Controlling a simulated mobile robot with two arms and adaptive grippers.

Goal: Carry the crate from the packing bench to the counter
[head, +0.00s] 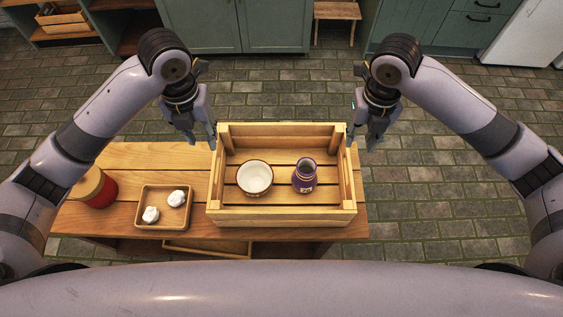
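The wooden slatted crate (280,217) sits on the packing bench (120,157), near its right end. A white bowl (255,178) and a purple vase (305,177) stand upright inside it, apart from each other. My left gripper (202,142) points down just outside the crate's far left corner. Its fingers look apart with nothing between them. My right gripper (364,142) points down just outside the far right corner, fingers also apart and empty. Neither clearly touches the crate. I cannot tell which surface is the counter.
A small wooden tray (140,222) with two white lumps lies left of the crate. A red jar (97,190) with a wooden lid stands further left. Green cabinets (240,25), a stool (337,12) and a white appliance (525,35) line the back. The tiled floor between is clear.

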